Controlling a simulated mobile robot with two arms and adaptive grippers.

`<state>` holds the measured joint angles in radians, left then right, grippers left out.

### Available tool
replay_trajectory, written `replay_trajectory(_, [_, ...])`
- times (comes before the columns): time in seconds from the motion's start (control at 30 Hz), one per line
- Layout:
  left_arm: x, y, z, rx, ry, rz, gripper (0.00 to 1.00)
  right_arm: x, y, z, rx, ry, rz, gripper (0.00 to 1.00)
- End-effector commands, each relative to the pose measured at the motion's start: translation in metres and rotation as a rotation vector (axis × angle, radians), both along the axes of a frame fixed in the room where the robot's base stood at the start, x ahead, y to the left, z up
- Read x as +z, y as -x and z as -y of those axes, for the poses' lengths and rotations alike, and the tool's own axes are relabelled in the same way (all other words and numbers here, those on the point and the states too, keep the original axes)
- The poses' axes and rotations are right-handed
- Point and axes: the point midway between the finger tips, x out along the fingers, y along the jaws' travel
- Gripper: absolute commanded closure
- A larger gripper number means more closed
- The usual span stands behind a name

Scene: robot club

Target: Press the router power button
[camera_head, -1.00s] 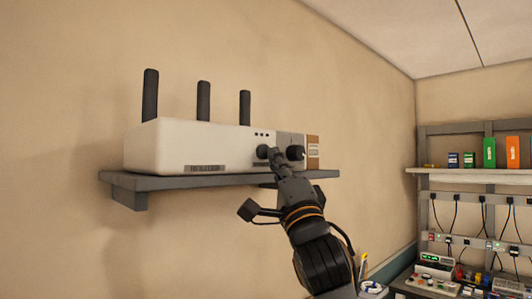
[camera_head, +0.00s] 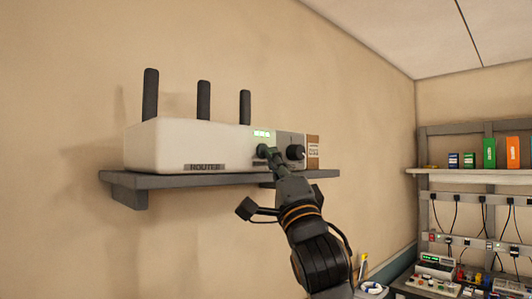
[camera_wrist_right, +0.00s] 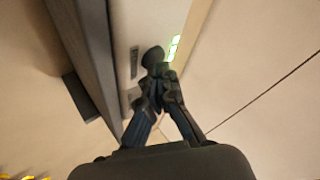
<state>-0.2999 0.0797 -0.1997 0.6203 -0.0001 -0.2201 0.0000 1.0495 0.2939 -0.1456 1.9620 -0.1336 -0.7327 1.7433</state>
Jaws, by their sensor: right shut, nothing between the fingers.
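The white router (camera_head: 190,143) with three black antennas sits on a grey wall shelf (camera_head: 140,181). Three green lights (camera_head: 262,133) glow on its front. A round black button or knob (camera_head: 262,150) is below the lights, and a second black knob (camera_head: 295,152) is to its right. My right gripper (camera_head: 272,160) is shut and empty, its fingertips at the left round part, seemingly touching it. In the right wrist view, the closed fingertips (camera_wrist_right: 154,77) meet a black round part (camera_wrist_right: 153,56) beside the green lights (camera_wrist_right: 173,47). My left gripper is not in view.
A brown-edged box end (camera_head: 313,152) stands at the router's right end. At the right, a wall rack (camera_head: 470,174) holds coloured boxes, with cables and instruments below. The space in front of the shelf's left part is clear.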

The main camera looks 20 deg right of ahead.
Motion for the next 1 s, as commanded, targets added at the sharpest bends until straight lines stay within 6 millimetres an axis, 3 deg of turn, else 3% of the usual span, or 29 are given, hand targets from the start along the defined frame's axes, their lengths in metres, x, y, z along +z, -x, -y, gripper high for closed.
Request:
replay_trajectory(0.17, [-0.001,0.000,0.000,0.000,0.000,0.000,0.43,0.000,0.003,0.001,0.000,0.000,0.000,1.00])
replay_trajectory(0.7, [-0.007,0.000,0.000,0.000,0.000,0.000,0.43,0.000,0.052,0.019,-0.001,0.000,0.001,1.00])
replay_trajectory(1.0, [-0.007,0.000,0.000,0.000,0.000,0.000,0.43,0.000,0.056,0.020,-0.001,0.001,-0.001,1.00])
